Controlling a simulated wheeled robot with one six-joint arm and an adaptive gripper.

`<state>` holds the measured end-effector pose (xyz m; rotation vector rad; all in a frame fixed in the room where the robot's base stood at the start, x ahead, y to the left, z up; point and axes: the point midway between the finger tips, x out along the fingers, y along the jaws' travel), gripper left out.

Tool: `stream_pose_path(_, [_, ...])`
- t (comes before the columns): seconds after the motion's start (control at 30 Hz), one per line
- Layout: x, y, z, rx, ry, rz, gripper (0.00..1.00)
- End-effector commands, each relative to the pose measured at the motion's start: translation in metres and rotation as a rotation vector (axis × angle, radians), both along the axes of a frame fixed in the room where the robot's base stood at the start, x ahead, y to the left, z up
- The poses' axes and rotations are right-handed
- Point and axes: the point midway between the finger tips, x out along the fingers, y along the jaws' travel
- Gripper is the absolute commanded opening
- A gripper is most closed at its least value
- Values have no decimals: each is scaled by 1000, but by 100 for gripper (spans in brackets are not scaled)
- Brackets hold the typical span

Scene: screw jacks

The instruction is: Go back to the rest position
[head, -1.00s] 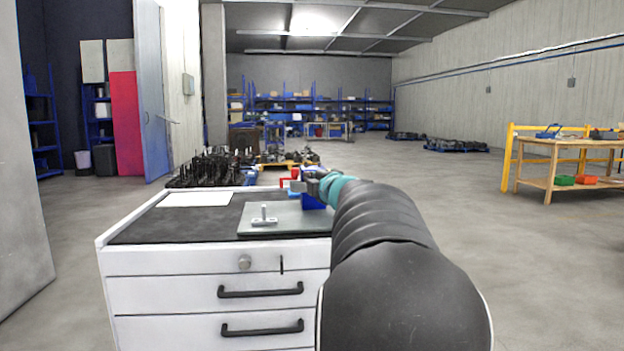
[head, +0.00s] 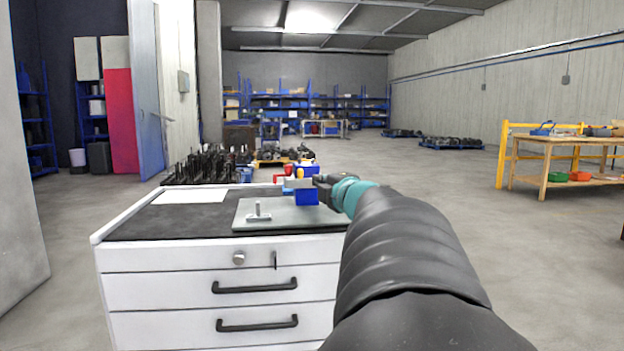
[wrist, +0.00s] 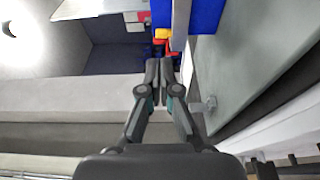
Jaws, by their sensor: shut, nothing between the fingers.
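My gripper (head: 320,184) is above the drawer cabinet (head: 110,262), at the right side of its top. In the wrist view its two fingers (wrist: 159,68) are closed together, with nothing between them. A blue block (head: 306,197) stands on a grey plate (head: 285,218) on the cabinet, just left of and below my gripper. A small metal T-shaped piece (head: 258,212) sits on the plate's left part. In the wrist view a large blue surface (wrist: 203,14) lies beyond the fingertips, apart from them. My dark arm hides the plate's right end.
A white sheet (head: 192,197) lies on the cabinet's dark top. Behind stand several black upright parts (head: 208,165) and red and yellow items (head: 290,171). A wooden workbench (head: 562,145) is at the right. The floor between is open.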

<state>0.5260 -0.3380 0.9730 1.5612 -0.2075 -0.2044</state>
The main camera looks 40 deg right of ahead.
Motion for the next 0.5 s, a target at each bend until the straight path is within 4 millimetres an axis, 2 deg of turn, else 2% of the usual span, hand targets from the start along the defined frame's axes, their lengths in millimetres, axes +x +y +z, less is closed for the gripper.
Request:
stream_pose_path(0.03, [-9, 3, 1, -1, -1, -1, 0])
stream_pose_path(0.2, [-31, 10, 0, -1, 0, 0, 0])
stream_pose_path(0.5, [-43, 13, 0, 0, 0, 0, 0])
